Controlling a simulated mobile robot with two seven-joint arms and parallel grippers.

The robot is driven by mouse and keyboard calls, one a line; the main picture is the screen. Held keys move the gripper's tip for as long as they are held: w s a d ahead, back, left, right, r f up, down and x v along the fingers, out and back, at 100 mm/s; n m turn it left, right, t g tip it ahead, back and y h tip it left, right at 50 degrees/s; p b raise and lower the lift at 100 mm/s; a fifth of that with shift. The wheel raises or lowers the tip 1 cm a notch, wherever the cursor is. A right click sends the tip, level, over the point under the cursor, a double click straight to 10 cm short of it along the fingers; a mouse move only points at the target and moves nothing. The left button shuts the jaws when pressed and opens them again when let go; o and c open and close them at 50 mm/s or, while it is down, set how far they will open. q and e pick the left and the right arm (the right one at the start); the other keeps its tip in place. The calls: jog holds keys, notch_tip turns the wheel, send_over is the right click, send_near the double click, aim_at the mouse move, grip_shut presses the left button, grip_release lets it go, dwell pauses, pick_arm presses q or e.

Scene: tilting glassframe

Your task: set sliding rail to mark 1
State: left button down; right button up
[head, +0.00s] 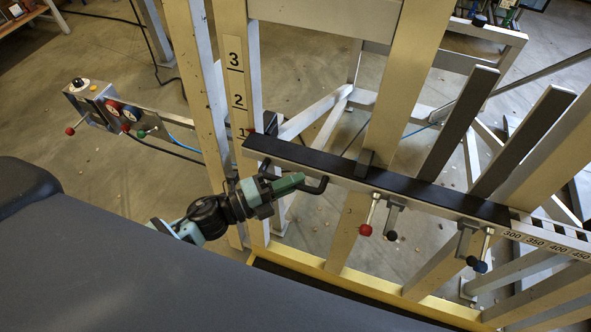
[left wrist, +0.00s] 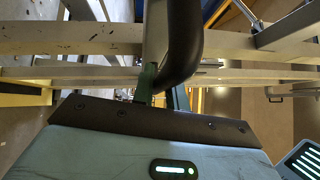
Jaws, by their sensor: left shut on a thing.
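The sliding rail (head: 400,184) is a long bar with a black top and a pale front face, running from the middle to the lower right in the head view. Its left end lies beside the post's mark strip (head: 235,75), which reads 3, 2 and a partly covered 1; that end is close to the 1. A black bent handle (head: 318,187) sits on the rail's front. My left gripper (head: 303,184) is shut on this handle. In the left wrist view the curved black handle (left wrist: 184,45) rises between the green fingers (left wrist: 160,88). My right gripper is not in view.
A control box (head: 93,98) with red and green knobs stands at left. A large dark surface (head: 120,260) fills the lower left.

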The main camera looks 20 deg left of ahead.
pick_arm(q)
jog(key=f, duration=0.1)
jog(key=f+b, duration=0.1)
jog(key=f, duration=0.1)
jog(key=f+b, duration=0.1)
jog(key=shift+s+f, duration=0.15)
jog(key=shift+s, duration=0.1)
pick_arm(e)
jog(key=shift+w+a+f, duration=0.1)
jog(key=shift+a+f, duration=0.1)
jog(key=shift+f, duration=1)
pick_arm(q)
jog(key=c, duration=1.4)
grip_release()
jog(key=shift+c, duration=0.2)
jog(key=shift+o, duration=0.2)
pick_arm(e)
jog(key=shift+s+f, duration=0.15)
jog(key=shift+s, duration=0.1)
pick_arm(q)
jog(key=shift+a, duration=0.15)
